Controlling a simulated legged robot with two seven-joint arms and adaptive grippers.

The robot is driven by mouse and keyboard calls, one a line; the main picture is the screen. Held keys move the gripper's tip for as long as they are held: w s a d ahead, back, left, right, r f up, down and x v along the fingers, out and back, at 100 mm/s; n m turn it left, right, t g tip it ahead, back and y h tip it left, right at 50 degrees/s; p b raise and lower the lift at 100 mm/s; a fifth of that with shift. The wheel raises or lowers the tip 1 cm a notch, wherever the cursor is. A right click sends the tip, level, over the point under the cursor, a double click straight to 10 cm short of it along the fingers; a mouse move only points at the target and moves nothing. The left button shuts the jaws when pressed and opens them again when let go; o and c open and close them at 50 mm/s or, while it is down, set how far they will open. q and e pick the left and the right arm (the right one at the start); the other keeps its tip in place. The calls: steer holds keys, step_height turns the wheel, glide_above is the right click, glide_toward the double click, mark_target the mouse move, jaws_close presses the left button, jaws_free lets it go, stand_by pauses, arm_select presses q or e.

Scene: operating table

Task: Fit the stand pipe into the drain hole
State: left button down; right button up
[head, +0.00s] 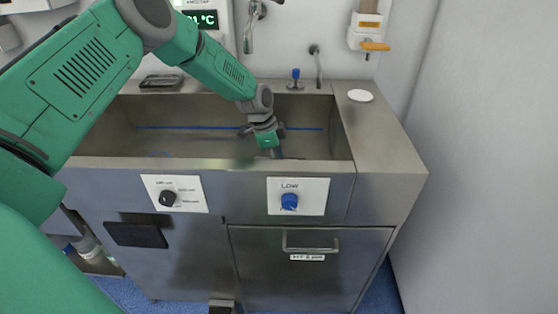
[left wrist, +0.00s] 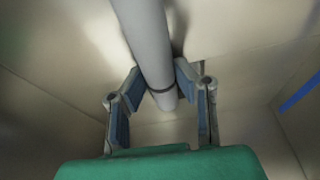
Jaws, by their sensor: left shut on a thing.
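The stand pipe (left wrist: 150,40) is a smooth grey tube with a dark ring near its lower end, in the left wrist view. My left gripper (left wrist: 160,78) is shut on it, with a blue-padded finger on either side. In the head view my left gripper (head: 277,152) reaches down into the steel sink basin, close to the front wall, which hides part of it. I cannot make out the pipe there. The drain hole does not show in either view. I cannot tell whether the pipe touches the basin floor. My right gripper is not in view.
The steel sink (head: 390,150) has a raised front wall and a blue line along its inner back wall. A blue-topped tap (head: 296,80) and a spout (head: 318,66) stand at the back rim. A white disc (head: 360,95) lies on the right ledge. The basin's left side looks clear.

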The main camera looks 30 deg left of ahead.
arm_select(q)
steer(key=c, duration=1.3)
jaws_free()
steer(key=shift+a+f, duration=0.1)
steer(key=shift+f, duration=0.1)
steer(key=shift+r, duration=0.15)
steer(key=v, duration=0.4)
steer(key=shift+r+p, duration=0.2)
steer(key=shift+p, duration=0.1)
steer(key=s+a, duration=0.1)
steer(key=a, duration=0.2)
steer(key=s+a, duration=0.2)
steer(key=a, duration=0.1)
steer(key=s+a, duration=0.2)
steer(key=a, duration=0.2)
steer(key=shift+s+a+r, duration=0.1)
steer(key=shift+s+a, duration=0.05)
steer(key=shift+s, duration=0.05)
steer(key=shift+s+a, duration=0.2)
steer(key=shift+a, duration=0.05)
steer(key=shift+r, duration=0.1)
